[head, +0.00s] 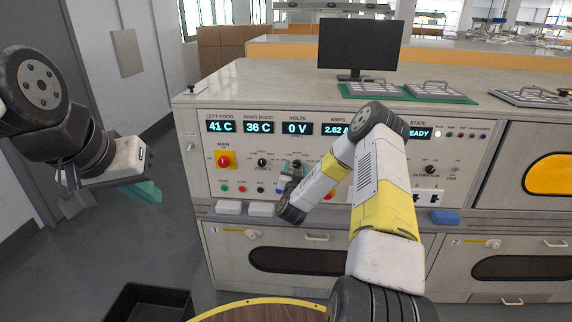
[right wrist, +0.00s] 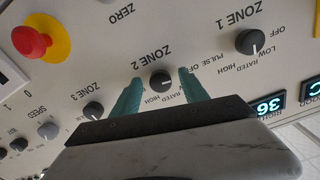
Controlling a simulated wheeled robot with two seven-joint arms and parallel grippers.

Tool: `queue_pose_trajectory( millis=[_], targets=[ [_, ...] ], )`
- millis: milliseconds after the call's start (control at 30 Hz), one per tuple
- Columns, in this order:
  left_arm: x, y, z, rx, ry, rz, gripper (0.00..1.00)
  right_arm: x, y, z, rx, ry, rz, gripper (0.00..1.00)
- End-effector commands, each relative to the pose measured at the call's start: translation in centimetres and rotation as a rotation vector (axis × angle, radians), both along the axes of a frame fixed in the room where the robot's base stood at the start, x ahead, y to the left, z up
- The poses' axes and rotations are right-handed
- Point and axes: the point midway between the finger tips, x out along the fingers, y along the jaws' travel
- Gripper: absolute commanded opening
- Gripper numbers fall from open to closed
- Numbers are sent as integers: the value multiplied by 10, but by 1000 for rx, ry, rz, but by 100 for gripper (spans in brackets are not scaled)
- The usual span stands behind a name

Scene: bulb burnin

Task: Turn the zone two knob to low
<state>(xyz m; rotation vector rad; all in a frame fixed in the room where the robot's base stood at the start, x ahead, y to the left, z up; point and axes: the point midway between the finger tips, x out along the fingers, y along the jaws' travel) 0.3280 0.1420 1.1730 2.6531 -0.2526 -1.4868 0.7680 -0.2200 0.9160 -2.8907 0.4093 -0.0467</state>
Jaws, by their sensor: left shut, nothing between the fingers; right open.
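The zone two knob (right wrist: 162,79) is a small black dial on the cream control panel (head: 220,180), under the "ZONE 2" lettering in the right wrist view. My right gripper (right wrist: 160,92) is open, with one teal finger on each side of this knob. I cannot tell whether the fingers touch it. In the head view the right gripper (head: 294,172) is at the panel, partly hidden by my arm. The fingers cover part of the setting words, and the pointer's setting is hard to read. My left gripper (head: 146,190) is shut and empty, left of the panel.
The zone one knob (right wrist: 250,41) and zone three knob (right wrist: 93,110) flank the zone two knob. A red main switch (head: 223,160) is left on the panel. Lit displays (head: 297,128) run above. A black bin (head: 150,302) stands on the floor.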

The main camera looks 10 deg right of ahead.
Motion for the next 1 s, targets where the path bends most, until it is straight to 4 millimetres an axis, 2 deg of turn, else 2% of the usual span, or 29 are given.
queue_pose_trajectory(
  millis=[267, 367, 533, 567, 1000],
  targets=[
    [0, 0, 0, 0, 0, 0, 0, 3, -1, 0, 0, 1, 0, 52],
    [0, 0, 0, 0, 0, 0, 0, 3, -1, 0, 0, 1, 1, 36],
    [0, 0, 0, 0, 0, 0, 0, 3, -1, 0, 0, 1, 0, 3],
    [0, 0, 0, 0, 0, 0, 0, 3, -1, 0, 0, 1, 0, 0],
    [0, 0, 0, 0, 0, 0, 0, 3, 0, 0, 88, -26, 1, 0]
  ],
)
